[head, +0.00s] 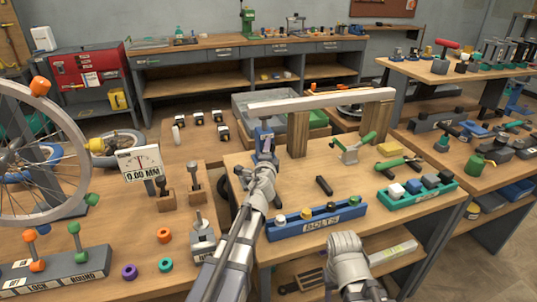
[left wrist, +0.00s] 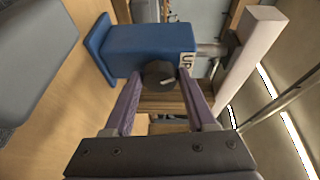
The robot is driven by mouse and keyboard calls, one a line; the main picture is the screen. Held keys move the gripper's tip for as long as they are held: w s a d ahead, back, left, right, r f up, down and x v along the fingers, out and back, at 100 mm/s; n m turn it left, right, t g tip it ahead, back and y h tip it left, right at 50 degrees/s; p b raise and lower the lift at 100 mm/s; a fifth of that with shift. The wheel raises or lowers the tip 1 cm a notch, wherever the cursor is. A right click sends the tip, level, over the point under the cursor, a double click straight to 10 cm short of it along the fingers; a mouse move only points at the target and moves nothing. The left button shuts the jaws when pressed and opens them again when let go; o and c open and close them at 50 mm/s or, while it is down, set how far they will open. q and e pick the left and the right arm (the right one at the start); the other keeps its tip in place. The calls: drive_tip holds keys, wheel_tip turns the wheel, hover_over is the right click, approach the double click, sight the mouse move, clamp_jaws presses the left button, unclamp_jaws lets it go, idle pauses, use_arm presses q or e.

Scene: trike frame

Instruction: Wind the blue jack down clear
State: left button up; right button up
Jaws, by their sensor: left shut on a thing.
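The blue jack (head: 264,135) stands under the left end of the pale beam (head: 322,99), mostly behind my left arm. In the left wrist view the blue jack (left wrist: 150,45) fills the upper middle, with an "UP" label and a black knob (left wrist: 159,74) facing me. Its metal screw (left wrist: 210,50) points toward the beam (left wrist: 255,55); I cannot tell whether they touch. My left gripper (left wrist: 160,90) is shut on the knob; it also shows in the head view (head: 262,158). A grey part of my right arm shows at the bottom, but its gripper fingers do not.
A wooden post (head: 298,134) stands under the beam near the jack. A blue bolts tray (head: 316,222), a green tray (head: 418,194) and a green-handled clamp (head: 352,148) occupy the table. A wheel (head: 40,160) and a dial gauge (head: 140,164) stand at left.

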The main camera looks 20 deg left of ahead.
use_arm(q)
drive_tip(key=shift+s+f+n+b, duration=0.15)
drive_tip(key=shift+n+b, duration=0.3)
drive_tip(key=shift+n, duration=0.25)
drive_tip(key=o, duration=1.3)
drive_tip(key=shift+o, duration=0.2)
drive_tip(key=v, duration=0.7)
drive_tip(key=shift+s+f, duration=0.1)
drive_tip(key=shift+s, duration=0.2)
drive_tip(key=shift+o, duration=0.2)
